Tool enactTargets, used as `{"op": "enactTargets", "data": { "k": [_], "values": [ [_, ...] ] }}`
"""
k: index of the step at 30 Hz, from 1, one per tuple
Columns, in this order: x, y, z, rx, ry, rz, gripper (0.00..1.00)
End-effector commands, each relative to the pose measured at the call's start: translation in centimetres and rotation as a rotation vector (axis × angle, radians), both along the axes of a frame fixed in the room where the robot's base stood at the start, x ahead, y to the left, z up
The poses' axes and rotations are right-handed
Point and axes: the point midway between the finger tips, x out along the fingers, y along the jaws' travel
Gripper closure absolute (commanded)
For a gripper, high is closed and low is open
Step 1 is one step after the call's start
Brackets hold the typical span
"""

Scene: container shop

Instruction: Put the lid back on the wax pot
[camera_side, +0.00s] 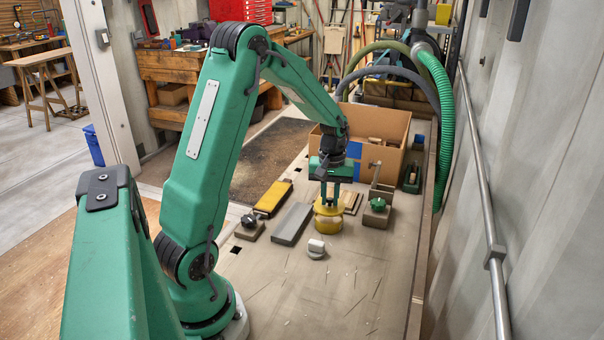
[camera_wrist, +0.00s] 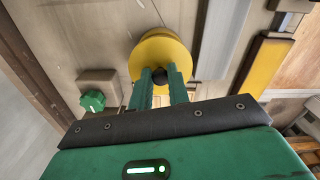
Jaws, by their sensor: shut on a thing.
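The wax pot (camera_side: 328,225) is a short yellow round vessel upright on the bench in the side view. My gripper (camera_side: 330,201) points straight down directly above it. In the wrist view, my gripper (camera_wrist: 161,73) is shut on the dark knob of the round yellow lid (camera_wrist: 158,48), with one green finger on each side. The lid is over the pot's top and looks level. I cannot tell whether it rests fully on the rim or hovers just above. The lid hides the pot's mouth and inside.
A block with a green knob (camera_side: 376,212) stands close right. A grey bar (camera_side: 292,224), a yellow bar (camera_side: 272,198) and a black-knobbed block (camera_side: 249,229) lie left. A small white-topped object (camera_side: 316,249) sits in front. A cardboard box (camera_side: 388,163) stands behind. The front bench is mostly clear.

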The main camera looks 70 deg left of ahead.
Motion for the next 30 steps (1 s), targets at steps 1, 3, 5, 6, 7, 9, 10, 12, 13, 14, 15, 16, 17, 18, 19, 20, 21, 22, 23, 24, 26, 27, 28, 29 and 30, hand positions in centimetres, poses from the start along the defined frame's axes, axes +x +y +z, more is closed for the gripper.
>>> {"op": "enactTargets", "data": {
  "k": [1, 3, 5, 6, 7, 9, 10, 12, 13, 14, 15, 16, 17, 18, 19, 20, 21, 22, 23, 24, 26, 27, 28, 29, 30],
  "values": [
    [0.0, 0.0, -0.4, -0.001, 0.002, 0.000, 1.00],
    [0.0, 0.0, -0.9, -0.001, 0.002, 0.000, 1.00],
    [0.0, 0.0, -1.2, 0.000, 0.001, 0.000, 1.00],
    [0.0, 0.0, -1.4, -0.001, 0.002, 0.000, 1.00],
    [0.0, 0.0, -1.5, -0.001, 0.002, 0.000, 1.00],
    [0.0, 0.0, -1.8, -0.001, 0.002, 0.000, 1.00],
    [0.0, 0.0, -1.9, -0.001, 0.002, 0.000, 1.00],
    [0.0, 0.0, -2.1, 0.000, 0.001, 0.000, 1.00],
    [0.0, 0.0, -2.1, 0.000, 0.001, 0.000, 1.00],
    [0.0, 0.0, -2.2, -0.001, 0.001, 0.000, 1.00],
    [0.0, 0.0, -2.2, 0.000, 0.000, 0.000, 1.00],
    [0.0, 0.0, -2.2, 0.000, 0.000, 0.000, 1.00],
    [0.0, 0.0, -2.2, 0.000, 0.000, 0.000, 1.00],
    [0.0, 0.0, -2.2, 0.000, 0.000, 0.000, 1.00],
    [0.0, 0.0, -2.2, 0.000, 0.000, 0.000, 1.00],
    [0.0, 0.0, -2.2, 0.000, 0.000, 0.000, 1.00],
    [0.0, 0.0, -2.2, 0.000, 0.000, 0.000, 1.00],
    [0.0, 0.0, -2.2, 0.000, 0.000, 0.000, 1.00],
    [0.0, 0.0, -2.2, 0.000, 0.000, 0.000, 1.00],
    [0.0, 0.0, -2.2, 0.000, 0.000, 0.000, 1.00],
    [0.0, 0.0, -2.2, 0.000, 0.000, 0.000, 1.00],
    [0.0, 0.0, -2.2, 0.000, 0.000, 0.000, 1.00],
    [0.0, 0.0, -2.2, 0.000, 0.000, 0.000, 1.00],
    [0.0, 0.0, -2.2, 0.000, 0.000, 0.000, 1.00],
    [0.0, 0.0, -2.2, 0.000, 0.000, 0.000, 1.00]
  ]
}}
